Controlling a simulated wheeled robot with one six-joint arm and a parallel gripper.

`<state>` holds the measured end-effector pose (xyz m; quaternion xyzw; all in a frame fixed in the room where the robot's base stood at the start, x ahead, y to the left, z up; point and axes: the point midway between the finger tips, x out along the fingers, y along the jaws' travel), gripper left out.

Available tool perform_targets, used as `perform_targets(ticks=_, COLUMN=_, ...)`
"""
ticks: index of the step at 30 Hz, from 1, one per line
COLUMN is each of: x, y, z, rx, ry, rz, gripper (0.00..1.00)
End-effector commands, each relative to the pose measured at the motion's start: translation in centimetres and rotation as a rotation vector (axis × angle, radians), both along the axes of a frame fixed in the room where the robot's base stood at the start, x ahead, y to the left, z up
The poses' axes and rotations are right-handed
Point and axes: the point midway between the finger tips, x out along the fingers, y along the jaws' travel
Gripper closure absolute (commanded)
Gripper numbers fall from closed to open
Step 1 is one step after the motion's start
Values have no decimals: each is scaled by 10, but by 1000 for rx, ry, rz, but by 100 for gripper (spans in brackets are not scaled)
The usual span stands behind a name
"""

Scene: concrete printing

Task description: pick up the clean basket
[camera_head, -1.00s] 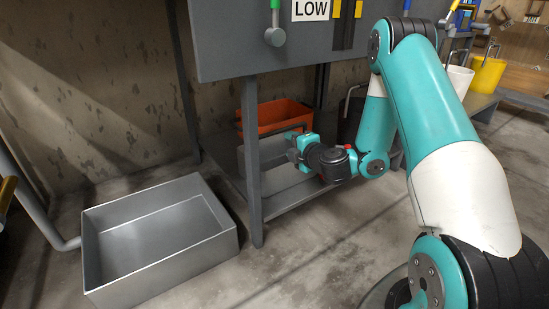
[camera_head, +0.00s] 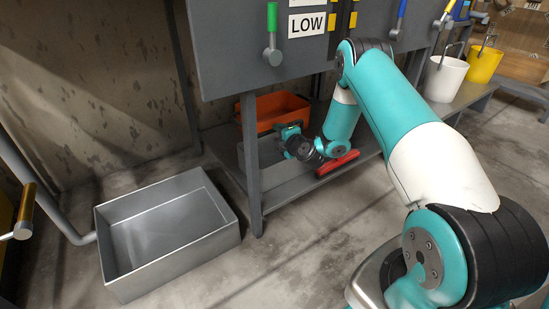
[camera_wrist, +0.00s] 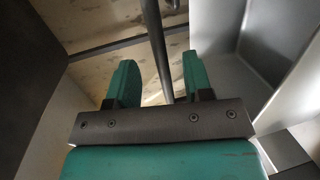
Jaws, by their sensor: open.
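An orange basket (camera_head: 283,104) stands on the low shelf under the grey cabinet. A grey bin-like shape (camera_head: 263,152) sits in front of it, partly hidden by the cabinet leg and my arm. I cannot tell which is the clean basket. My gripper (camera_head: 288,130) is at the front of the orange basket, low under the cabinet; contact cannot be told. In the wrist view my gripper (camera_wrist: 158,84) has its two teal fingers apart. A dark rod (camera_wrist: 156,40) shows in the gap between them, and pale grey walls (camera_wrist: 278,45) stand on the right.
A grey metal tub (camera_head: 170,232) stands on the floor at the left. The cabinet leg (camera_head: 251,165) stands close to my gripper. A red bar (camera_head: 337,163) lies on the shelf (camera_head: 290,188). White (camera_head: 445,78) and yellow (camera_head: 484,64) buckets stand at the right.

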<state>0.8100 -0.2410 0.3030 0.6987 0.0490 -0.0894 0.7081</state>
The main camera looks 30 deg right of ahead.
Motion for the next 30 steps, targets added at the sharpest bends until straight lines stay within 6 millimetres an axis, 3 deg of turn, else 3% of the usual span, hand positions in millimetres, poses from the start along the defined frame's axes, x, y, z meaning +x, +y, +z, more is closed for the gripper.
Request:
perform_targets(ticks=8, x=19, y=-1, z=-5, rx=-1, ry=-3, rz=0, gripper=53)
perform_targets(ticks=16, x=56, y=-6, z=-14, rx=-1, ry=-2, rz=1, gripper=53)
perform_targets(ticks=25, x=62, y=-7, z=-12, rx=1, ry=0, rz=-2, gripper=53)
perform_targets(ticks=30, x=62, y=-7, z=-12, rx=1, ry=0, rz=-2, gripper=90)
